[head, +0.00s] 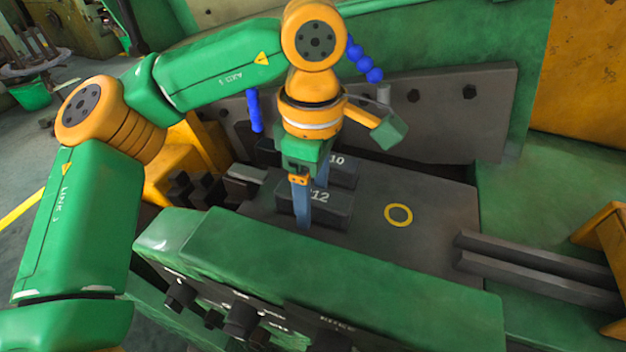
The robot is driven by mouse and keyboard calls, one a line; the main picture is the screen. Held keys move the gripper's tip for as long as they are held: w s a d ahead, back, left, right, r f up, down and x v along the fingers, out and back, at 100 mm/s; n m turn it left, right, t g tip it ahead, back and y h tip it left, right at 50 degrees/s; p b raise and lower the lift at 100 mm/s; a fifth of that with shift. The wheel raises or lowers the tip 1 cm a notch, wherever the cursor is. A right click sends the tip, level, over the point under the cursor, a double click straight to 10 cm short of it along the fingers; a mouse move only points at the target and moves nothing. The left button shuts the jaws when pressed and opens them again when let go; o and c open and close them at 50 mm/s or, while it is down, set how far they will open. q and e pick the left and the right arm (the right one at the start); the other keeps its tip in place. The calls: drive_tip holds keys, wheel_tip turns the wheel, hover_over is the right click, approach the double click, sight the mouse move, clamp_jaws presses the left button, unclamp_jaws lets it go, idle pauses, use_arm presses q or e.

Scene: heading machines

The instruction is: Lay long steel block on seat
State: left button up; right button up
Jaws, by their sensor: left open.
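My left gripper (311,198) points down over the dark steel plate (430,190) in the machine bed and is open. Its near finger stands in front of a dark steel block marked 12 (335,212), and its far finger shows behind that block, so the fingers look to be on either side of it. Contact is not clear. A second dark block, marked 10 (343,172), lies just behind and is partly hidden by the gripper. A yellow ring (399,215) marks the plate to the right, with nothing on it. My right gripper is not in view.
A green control panel (330,275) with knobs rises in front of the plate. Two dark rails (535,262) run off to the right. Blue segmented hoses (255,110) hang near my left arm. Small dark blocks (195,188) lie at left. The plate around the ring is clear.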

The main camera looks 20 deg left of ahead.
sight(313, 195)
use_arm(q)
wheel_tip(313, 195, up, 3)
drive_tip(key=shift+r, duration=0.1)
wheel_tip(313, 195, up, 9)
drive_tip(key=p, duration=0.3)
